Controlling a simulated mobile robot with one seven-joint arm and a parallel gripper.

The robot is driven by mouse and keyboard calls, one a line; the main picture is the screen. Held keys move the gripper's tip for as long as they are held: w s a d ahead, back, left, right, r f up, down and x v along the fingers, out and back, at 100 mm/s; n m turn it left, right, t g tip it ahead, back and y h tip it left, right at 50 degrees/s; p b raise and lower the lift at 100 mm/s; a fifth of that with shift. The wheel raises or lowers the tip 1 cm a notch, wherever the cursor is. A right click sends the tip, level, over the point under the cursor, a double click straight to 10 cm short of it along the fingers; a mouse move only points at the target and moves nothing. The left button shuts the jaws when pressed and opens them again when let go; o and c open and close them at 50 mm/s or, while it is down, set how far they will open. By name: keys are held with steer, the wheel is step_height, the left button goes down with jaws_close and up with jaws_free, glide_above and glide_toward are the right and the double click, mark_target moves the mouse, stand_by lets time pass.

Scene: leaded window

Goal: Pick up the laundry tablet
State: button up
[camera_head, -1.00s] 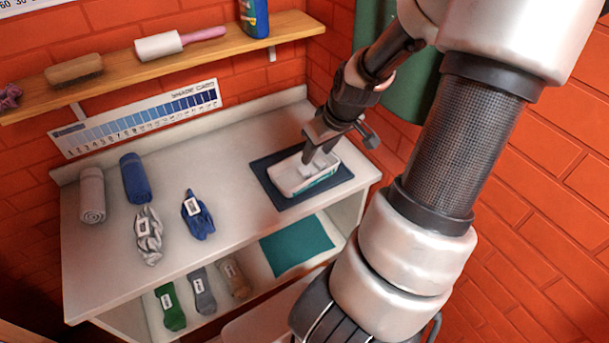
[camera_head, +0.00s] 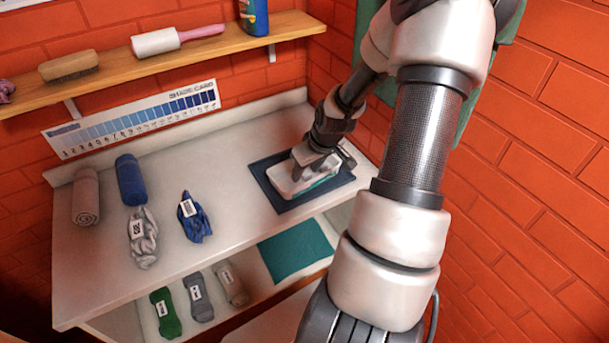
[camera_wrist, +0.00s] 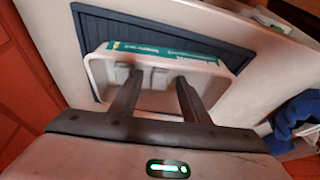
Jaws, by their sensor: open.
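A white open box (camera_head: 287,187) with a teal side stands on a dark blue mat (camera_head: 284,206) at the right end of the counter. The box also shows in the wrist view (camera_wrist: 218,83), with a teal printed strip along its far side. My gripper (camera_wrist: 159,78) is open, its two dark fingers apart and reaching down into the box. Pale small shapes lie inside near the fingertips; I cannot tell for sure which is the laundry tablet. In the head view my gripper (camera_head: 312,168) covers part of the box's inside.
Rolled grey (camera_head: 86,197) and blue (camera_head: 131,180) cloths, a grey twisted cloth (camera_head: 143,240) and a blue tagged cloth (camera_head: 193,218) lie to the left on the counter. A wooden shelf (camera_head: 110,80) runs above. The middle of the counter is clear.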

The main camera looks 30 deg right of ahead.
mark_target(307, 174)
jaws_close()
steer(key=shift+r, duration=0.1)
step_height(307, 174, up, 10)
steer(key=p, duration=0.1)
steer(key=shift+p, duration=0.4)
